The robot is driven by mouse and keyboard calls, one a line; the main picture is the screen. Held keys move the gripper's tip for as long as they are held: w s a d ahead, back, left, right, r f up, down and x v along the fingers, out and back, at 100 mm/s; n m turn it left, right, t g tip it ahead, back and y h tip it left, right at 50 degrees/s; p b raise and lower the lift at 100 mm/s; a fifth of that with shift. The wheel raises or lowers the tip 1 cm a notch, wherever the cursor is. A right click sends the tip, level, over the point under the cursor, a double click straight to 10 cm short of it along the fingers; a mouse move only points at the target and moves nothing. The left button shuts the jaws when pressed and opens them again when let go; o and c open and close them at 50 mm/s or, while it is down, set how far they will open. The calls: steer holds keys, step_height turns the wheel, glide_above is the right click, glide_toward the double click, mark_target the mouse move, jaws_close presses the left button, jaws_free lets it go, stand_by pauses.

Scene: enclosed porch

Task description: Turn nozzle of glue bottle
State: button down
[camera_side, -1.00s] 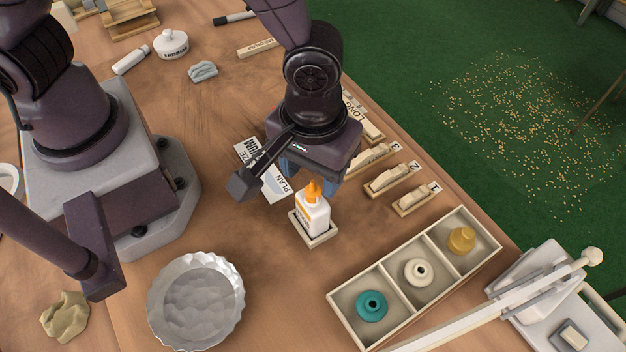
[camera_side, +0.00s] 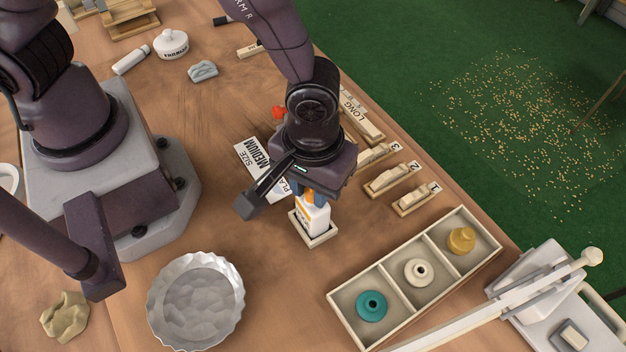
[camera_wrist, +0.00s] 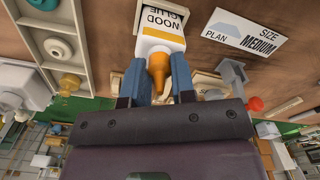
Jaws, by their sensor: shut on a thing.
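The glue bottle (camera_side: 314,217) is white with an orange band and stands upright in a small square cream holder (camera_side: 330,236) in the side view. Its orange nozzle (camera_wrist: 158,68) points up and shows between my fingers in the wrist view, where the bottle's label (camera_wrist: 163,22) also shows. My gripper (camera_side: 309,194) is directly above the bottle, pointing down. Its two blue fingers (camera_wrist: 158,82) are shut on the nozzle, one on each side. In the side view the fingers and wrist hide most of the nozzle.
A cream tray (camera_side: 345,300) with three compartments holds a teal, a cream and a mustard piece at the right front. A fluted metal dish (camera_side: 238,311) stands front left. A "SIZE MEDIUM" card (camera_side: 246,152) and numbered wooden blocks (camera_side: 388,180) lie near the gripper. Open table lies left of the bottle.

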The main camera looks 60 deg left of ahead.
steer(key=shift+m, duration=1)
steer(key=m, duration=0.6)
steer(key=shift+m, duration=0.4)
steer(key=m, duration=0.4)
steer(key=shift+m, duration=2.7)
steer(key=c, duration=0.9)
jaws_free()
